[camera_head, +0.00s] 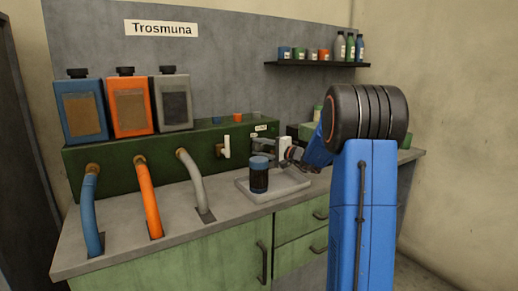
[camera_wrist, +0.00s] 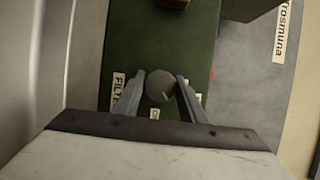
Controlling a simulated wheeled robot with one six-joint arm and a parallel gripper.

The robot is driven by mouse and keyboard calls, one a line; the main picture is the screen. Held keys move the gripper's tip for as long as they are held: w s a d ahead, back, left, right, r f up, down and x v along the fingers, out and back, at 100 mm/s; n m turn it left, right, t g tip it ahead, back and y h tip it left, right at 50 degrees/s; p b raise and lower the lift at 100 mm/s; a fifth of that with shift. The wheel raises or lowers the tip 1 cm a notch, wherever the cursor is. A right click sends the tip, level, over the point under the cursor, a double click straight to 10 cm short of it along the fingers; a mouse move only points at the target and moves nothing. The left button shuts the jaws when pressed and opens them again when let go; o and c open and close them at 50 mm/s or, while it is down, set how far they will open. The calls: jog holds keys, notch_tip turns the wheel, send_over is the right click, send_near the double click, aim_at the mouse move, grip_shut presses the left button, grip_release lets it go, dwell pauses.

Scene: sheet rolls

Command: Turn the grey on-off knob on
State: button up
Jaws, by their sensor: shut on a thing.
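The grey on-off knob (camera_wrist: 159,85) is a round, dull grey knob on the green panel (camera_wrist: 135,45). In the wrist view it sits between the two fingers of my gripper (camera_wrist: 160,84), which are shut on it from both sides. A small light mark shows on its face. Pale labels are beside it and below it, partly covered by the fingers; one begins with "FIL". In the head view my gripper (camera_head: 268,145) reaches the right part of the green housing's front, and the knob is hidden behind it.
A white lever tap (camera_head: 225,147) is to the left. Blue, orange and grey hoses (camera_head: 149,198) run into the counter (camera_head: 100,245). A shelf (camera_head: 315,64) with bottles is above.

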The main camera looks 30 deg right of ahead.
dwell(0.4)
jog(key=o, duration=1.1)
jog(key=shift+c, duration=0.2)
jog(key=shift+d, duration=0.1)
jog(key=v, duration=1.7)
jog(key=shift+s+f, duration=0.1)
jog(key=shift+s, duration=0.1)
